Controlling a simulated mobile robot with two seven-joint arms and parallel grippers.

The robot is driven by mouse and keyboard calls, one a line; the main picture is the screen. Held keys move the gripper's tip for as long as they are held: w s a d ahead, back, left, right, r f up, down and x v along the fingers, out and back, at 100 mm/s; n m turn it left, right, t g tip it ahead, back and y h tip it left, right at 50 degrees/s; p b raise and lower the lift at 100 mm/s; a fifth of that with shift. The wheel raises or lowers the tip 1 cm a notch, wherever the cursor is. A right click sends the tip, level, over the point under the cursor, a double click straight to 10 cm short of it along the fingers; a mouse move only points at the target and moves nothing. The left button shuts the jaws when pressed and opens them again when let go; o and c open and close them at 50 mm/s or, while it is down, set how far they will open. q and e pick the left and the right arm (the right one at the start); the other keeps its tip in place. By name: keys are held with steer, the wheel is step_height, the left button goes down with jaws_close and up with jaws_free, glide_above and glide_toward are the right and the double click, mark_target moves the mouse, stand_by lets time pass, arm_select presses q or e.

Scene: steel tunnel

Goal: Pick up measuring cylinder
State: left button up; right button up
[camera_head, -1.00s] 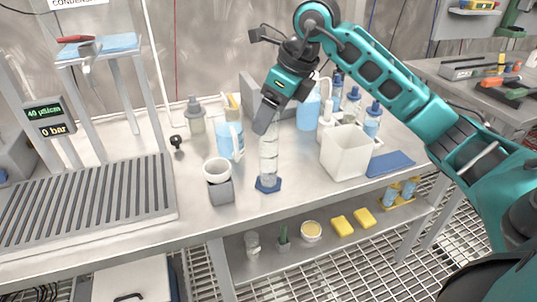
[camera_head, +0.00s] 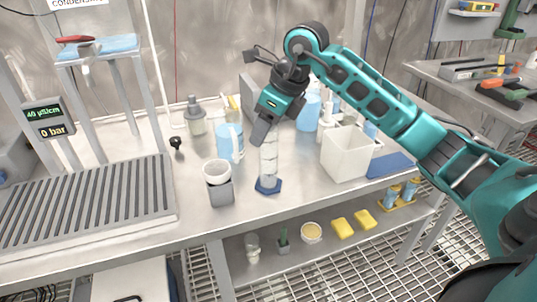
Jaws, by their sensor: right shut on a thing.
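The measuring cylinder (camera_head: 268,166) is clear with a blue hexagonal foot and stands upright near the middle of the steel table. Its foot appears to rest on the table top. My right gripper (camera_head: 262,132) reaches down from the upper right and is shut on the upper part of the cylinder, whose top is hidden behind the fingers. My left gripper is not in view.
A white cup on a grey block (camera_head: 220,190) and a blue jug (camera_head: 229,142) stand left of the cylinder. Bottles stand behind. The front table strip is clear.

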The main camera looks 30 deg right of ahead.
jaws_close()
steer(key=shift+r, duration=0.1)
